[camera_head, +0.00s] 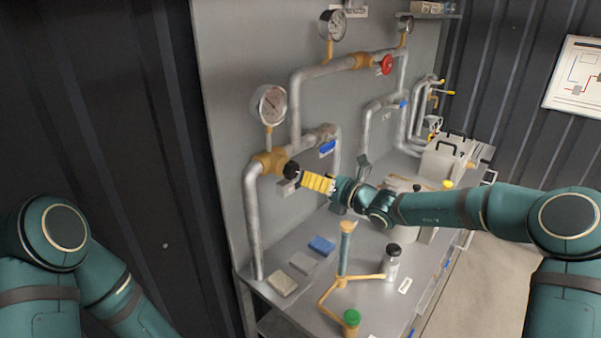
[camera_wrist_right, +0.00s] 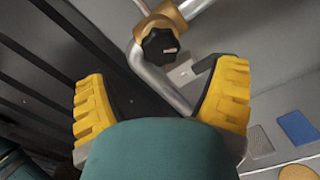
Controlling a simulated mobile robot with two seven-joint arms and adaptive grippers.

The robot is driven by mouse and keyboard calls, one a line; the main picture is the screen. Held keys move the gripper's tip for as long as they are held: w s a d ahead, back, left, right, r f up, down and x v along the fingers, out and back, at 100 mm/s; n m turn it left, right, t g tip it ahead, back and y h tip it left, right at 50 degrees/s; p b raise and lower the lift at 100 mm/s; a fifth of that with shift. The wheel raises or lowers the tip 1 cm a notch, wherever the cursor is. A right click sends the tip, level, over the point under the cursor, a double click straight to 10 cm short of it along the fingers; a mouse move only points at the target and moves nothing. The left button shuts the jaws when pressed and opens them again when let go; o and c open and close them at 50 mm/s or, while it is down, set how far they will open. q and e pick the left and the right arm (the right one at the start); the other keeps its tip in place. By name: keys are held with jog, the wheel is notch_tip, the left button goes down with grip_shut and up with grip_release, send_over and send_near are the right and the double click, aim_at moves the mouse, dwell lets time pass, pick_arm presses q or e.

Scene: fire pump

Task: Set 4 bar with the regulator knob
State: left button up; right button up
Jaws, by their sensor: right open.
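The regulator knob (camera_head: 291,170) is black and sits on a brass fitting (camera_head: 268,160) on the left pipe. In the right wrist view the knob (camera_wrist_right: 160,48) shows a pale mark on its face. It lies ahead of my right gripper and between the lines of its two fingers. My right gripper (camera_head: 317,182) has yellow ribbed fingers. It is open, empty and close to the knob, with the knob beyond its fingertips. A round gauge (camera_head: 268,104) stands above the fitting; its reading is too small to tell. My left gripper is out of view.
A blue-handled valve (camera_head: 327,147) is just above my right gripper. Below are a yellow-armed stand (camera_head: 345,252), a bottle (camera_head: 392,262) and several flat pads (camera_head: 321,245) on the bench. A red handwheel (camera_head: 386,65) is higher up.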

aim_at(295, 171)
jog(key=v, duration=0.4)
jog(key=shift+s, duration=0.1)
pick_arm(q)
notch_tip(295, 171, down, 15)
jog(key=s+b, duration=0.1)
jog(key=b, duration=1.3)
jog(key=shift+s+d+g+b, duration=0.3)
pick_arm(e)
jog(key=w+a+n, duration=0.4)
jog(key=n, duration=0.1)
jog(key=w+a+n, duration=0.4)
jog(key=n, duration=0.1)
jog(key=shift+w+a, duration=0.1)
jog(key=shift+a, duration=0.25)
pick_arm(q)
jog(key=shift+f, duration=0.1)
pick_arm(e)
jog(key=shift+c, duration=0.5)
jog(key=c, duration=1.1)
